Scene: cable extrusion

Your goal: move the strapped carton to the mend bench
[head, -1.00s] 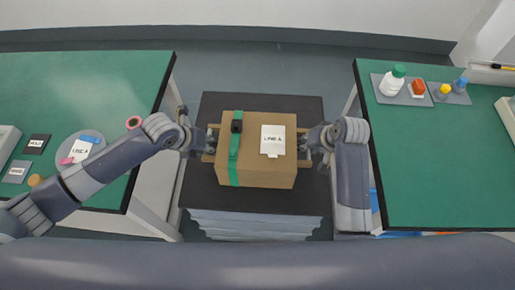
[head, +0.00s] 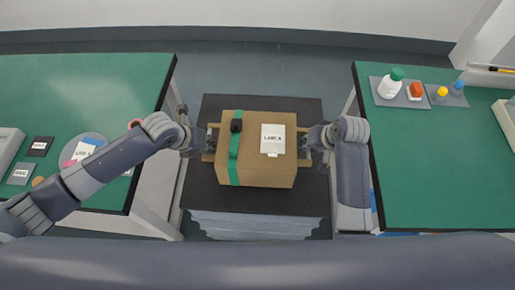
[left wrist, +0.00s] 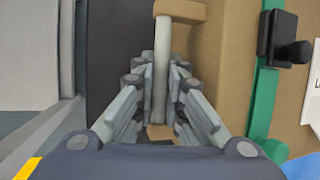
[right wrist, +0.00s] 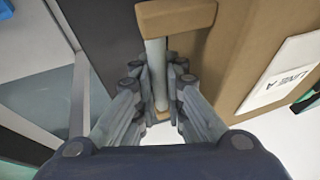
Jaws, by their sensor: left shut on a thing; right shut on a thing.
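The strapped carton (head: 262,175) is a brown box with a green strap (head: 234,160), a black buckle (head: 236,126) and a white label. It sits level over a dark platform (head: 307,105) between two green benches; I cannot tell whether it touches the platform. My left gripper (head: 205,143) is shut on the carton's left bar handle, which shows between the fingers in the left wrist view (left wrist: 160,75). My right gripper (head: 308,146) is shut on the right bar handle, also seen in the right wrist view (right wrist: 157,75). Nothing visible marks which bench is the mend bench.
The left green bench (head: 90,75) holds a round grey plate with a label, small tiles and a red-rimmed ring. The right green bench (head: 430,170) holds a white bottle (head: 390,85), a red-topped item and small yellow and blue items on grey mats. Floor lies behind the platform.

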